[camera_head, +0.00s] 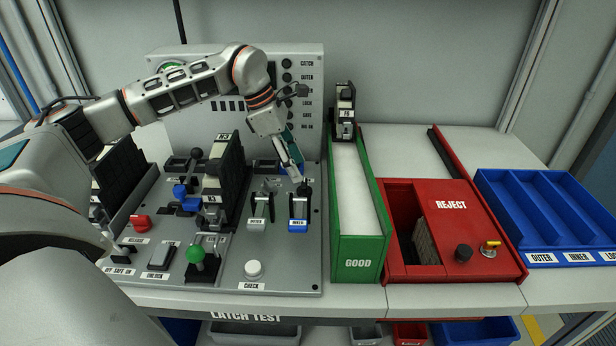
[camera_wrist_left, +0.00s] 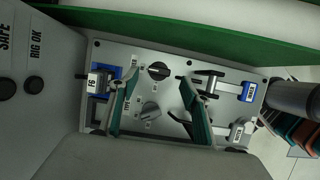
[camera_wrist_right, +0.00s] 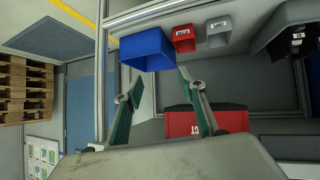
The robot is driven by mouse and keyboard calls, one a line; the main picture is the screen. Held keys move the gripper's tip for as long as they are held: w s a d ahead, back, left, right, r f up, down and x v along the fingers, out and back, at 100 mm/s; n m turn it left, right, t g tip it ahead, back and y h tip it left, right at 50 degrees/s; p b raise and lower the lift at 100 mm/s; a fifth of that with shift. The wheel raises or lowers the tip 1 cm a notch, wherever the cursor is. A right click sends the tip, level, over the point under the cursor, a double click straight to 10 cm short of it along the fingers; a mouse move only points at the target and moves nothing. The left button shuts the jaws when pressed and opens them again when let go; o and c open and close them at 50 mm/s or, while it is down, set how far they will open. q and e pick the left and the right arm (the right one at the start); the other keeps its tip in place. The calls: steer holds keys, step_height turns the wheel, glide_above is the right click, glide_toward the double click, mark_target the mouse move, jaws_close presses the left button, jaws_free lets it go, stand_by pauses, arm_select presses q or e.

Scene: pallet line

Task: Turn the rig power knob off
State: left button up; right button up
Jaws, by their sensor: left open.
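The rig panel (camera_head: 230,268) carries several switches. A dark handle (camera_head: 124,250) stands over the OFF SAFE ON label at its front left, partly beside my arm. The left wrist view shows a round black knob (camera_wrist_left: 158,71) and a grey knob (camera_wrist_left: 150,110) on the panel; I cannot read which is the power knob. My left gripper (camera_head: 296,168) is over the panel's back right, above the INNER lever (camera_head: 298,207). In its wrist view, the gripper (camera_wrist_left: 157,79) is open, with the black knob between its fingertips. My right gripper (camera_wrist_right: 160,77) is open and empty, away from the panel.
The green GOOD chute (camera_head: 358,265) stands right of the panel, with a dark unit (camera_head: 344,112) at its back. The red REJECT box (camera_head: 450,225) and blue divided tray (camera_head: 560,215) lie further right. A tall dark block (camera_head: 228,170) stands mid-panel.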

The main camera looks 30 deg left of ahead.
mark_target(306, 183)
arm_select(q)
steer(key=x, duration=0.4)
steer(key=shift+f, duration=0.2)
steer(key=shift+w+d+f, duration=0.15)
steer(key=shift+d+f, duration=0.1)
steer(key=shift+f, duration=0.35)
arm_select(e)
steer(key=shift+w+r, duration=0.1)
steer(key=shift+w, duration=0.25)
arm_select(q)
steer(key=c, duration=1.1)
arm_select(e)
steer(key=shift+d, duration=0.1)
